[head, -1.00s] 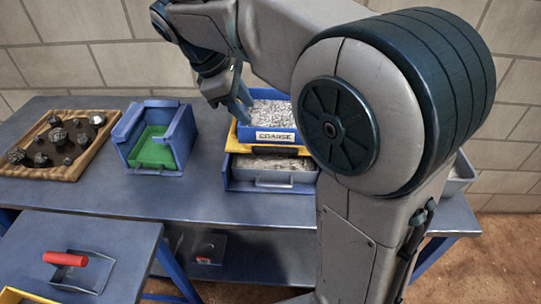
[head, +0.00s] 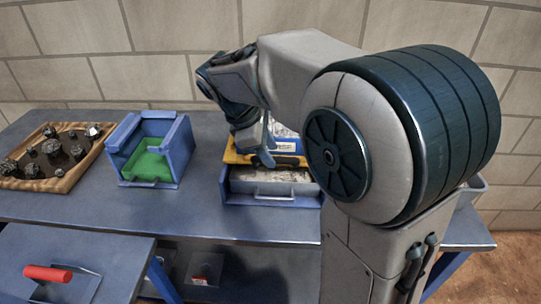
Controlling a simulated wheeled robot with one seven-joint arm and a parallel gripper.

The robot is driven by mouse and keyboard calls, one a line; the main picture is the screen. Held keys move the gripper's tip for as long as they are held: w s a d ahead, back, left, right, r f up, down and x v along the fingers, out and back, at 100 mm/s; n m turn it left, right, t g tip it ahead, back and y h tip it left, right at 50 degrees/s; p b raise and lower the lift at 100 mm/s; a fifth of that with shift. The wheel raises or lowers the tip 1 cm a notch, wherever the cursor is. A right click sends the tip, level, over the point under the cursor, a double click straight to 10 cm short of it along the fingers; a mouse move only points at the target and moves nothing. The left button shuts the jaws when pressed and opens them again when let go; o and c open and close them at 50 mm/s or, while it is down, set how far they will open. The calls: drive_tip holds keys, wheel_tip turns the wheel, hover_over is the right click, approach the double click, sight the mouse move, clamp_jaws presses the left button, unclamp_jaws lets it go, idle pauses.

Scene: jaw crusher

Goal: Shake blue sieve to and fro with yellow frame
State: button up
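The blue sieve (head: 289,133) with grey material and a white front label sits on the yellow frame (head: 236,157), above a blue base holding a grey drawer (head: 285,189). In the head view, my arm and gripper hide the left part of the sieve. My gripper (head: 265,156) points down at the front left of the sieve, over the yellow frame. Its fingers overlap in the picture, so I cannot tell whether they are open, shut, or touching the sieve's wall.
A blue box with a green inside (head: 150,163) stands left on the bench (head: 110,207). A wooden tray (head: 72,181) of dark rocks lies farther left. A lower table at front left holds a scoop with a red handle (head: 47,273). My arm hides the bench's right part.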

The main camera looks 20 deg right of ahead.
drive_tip(key=shift+d+f, duration=0.3)
drive_tip(key=shift+f, duration=0.3)
clamp_jaws()
drive_tip(key=shift+s+a, duration=0.25)
drive_tip(key=shift+s, duration=0.45)
drive_tip(key=shift+s+a, duration=0.2)
drive_tip(key=shift+s, duration=0.5)
unclamp_jaws()
drive_tip(key=p+v, duration=0.3)
drive_tip(key=v, duration=1.1)
drive_tip(key=shift+d, duration=0.1)
